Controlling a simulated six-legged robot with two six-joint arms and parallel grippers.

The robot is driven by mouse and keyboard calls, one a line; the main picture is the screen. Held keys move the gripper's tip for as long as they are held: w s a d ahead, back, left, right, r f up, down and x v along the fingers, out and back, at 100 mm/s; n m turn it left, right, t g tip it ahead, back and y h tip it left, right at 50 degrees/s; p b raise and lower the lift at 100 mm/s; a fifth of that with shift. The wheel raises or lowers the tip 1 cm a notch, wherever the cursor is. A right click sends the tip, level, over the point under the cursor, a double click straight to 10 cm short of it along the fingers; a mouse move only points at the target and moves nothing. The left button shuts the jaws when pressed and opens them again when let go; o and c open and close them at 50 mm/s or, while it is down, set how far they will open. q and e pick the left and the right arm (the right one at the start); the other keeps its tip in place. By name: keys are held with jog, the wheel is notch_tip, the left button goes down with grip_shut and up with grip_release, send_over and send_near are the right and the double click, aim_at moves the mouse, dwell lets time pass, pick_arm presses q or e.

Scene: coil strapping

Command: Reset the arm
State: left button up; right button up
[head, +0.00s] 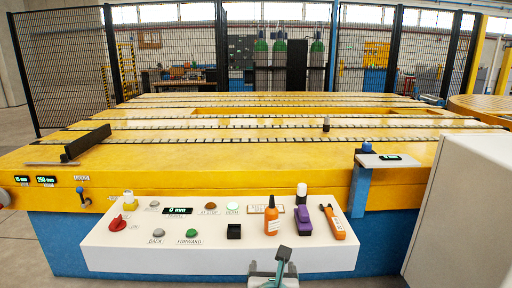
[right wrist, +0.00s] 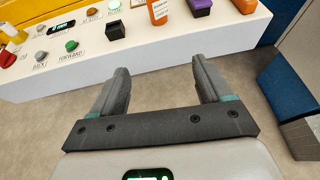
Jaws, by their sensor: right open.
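My right gripper (head: 280,260) shows at the bottom middle of the head view, in front of the white control panel (head: 120,247). In the right wrist view my right gripper (right wrist: 160,75) has its two dark fingers wide apart with nothing between them. Only floor shows between and below the fingers, and the panel's front edge lies beyond the tips. The fingers appear apart from the panel. My left gripper is not in either view.
The panel carries buttons, a red knob (head: 117,224), a black box (head: 234,231), an orange bottle (head: 271,216), a purple-topped block (head: 303,219) and an orange tool (head: 332,222). A large yellow slatted table (head: 240,165) stands behind. A white cabinet (head: 462,215) blocks the right side.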

jog(key=s+d+f+g+h, duration=0.1)
jog(key=d+f+g, duration=0.1)
jog(key=d+f, duration=0.6)
jog(key=d+f+g+h, duration=0.1)
jog(key=d+f+g, duration=0.1)
jog(key=d+f, duration=0.65)
jog(key=s+a+f+n+g+y, duration=0.1)
jog(key=s+f+n+g, duration=0.1)
jog(key=s+f+n, duration=0.6)
jog(key=s+f+n+g+y, duration=0.25)
jog(key=s+f+n, duration=0.2)
jog(key=f, duration=0.55)
jog(key=s+a+f+n+g+y, duration=0.15)
jog(key=s+a+n, duration=0.25)
jog(key=s+n, duration=0.5)
jog(key=s+a+f+n+g+y, duration=0.1)
jog(key=s+a+n+g+y, duration=0.3)
jog(key=n, duration=0.9)
pick_arm(q)
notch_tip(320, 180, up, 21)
jog(key=p, duration=2.1)
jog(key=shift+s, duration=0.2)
pick_arm(e)
notch_tip(320, 180, up, 22)
jog(key=s+h, duration=0.1)
jog(key=h, duration=0.1)
jog(key=shift+d+f+t, duration=0.15)
jog(key=shift+d+t, duration=0.25)
